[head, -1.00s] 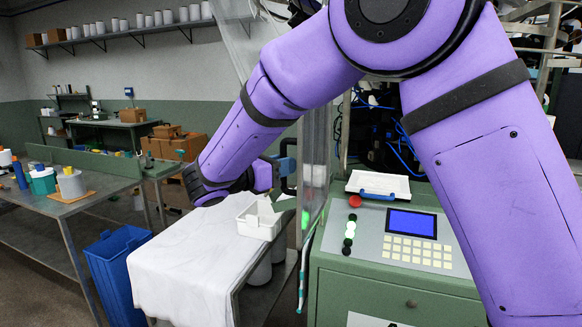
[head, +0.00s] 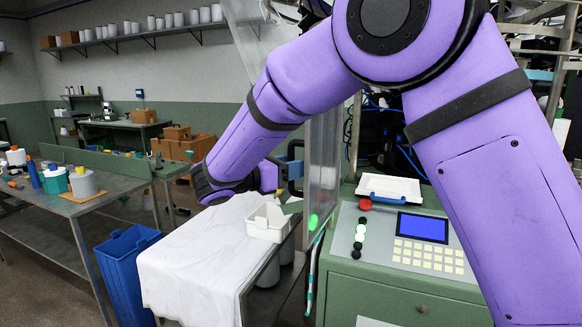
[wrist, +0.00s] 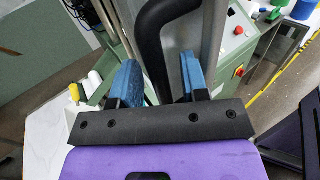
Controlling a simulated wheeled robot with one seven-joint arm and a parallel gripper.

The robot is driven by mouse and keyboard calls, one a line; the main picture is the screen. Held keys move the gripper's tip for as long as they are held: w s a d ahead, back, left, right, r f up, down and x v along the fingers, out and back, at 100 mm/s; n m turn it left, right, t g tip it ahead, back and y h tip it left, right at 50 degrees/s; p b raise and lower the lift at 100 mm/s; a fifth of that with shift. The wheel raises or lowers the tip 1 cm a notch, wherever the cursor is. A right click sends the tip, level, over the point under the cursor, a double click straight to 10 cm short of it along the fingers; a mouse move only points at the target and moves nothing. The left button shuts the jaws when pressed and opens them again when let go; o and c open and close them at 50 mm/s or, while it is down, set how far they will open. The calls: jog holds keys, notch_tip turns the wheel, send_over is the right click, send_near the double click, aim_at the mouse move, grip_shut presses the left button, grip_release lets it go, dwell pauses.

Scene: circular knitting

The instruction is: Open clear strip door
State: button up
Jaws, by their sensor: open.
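The clear strip door (head: 322,165) is a see-through panel between the cloth-covered table and the green machine cabinet. A dark handle (head: 297,152) shows at its left edge. My gripper (head: 292,172) is at this handle, partly hidden behind my purple forearm. In the wrist view, my gripper (wrist: 160,82) has two blue fingers spread apart. The black curved handle (wrist: 153,45) runs down between them, nearer the left finger. A grey upright edge (wrist: 187,40) is beside the right finger. I cannot tell whether either finger touches the handle.
A white-covered table (head: 190,265) with a white bin (head: 268,222) stands below my arm. A blue bin (head: 124,270) is to its left. The green control cabinet (head: 385,290) stands close right of the door. Floor shows between the left workbench (head: 110,200) and blue bin.

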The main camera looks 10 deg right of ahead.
jog(key=v, duration=1)
jog(key=shift+s+a, duration=0.25)
jog(key=shift+a, duration=0.05)
jog(key=shift+a, duration=0.1)
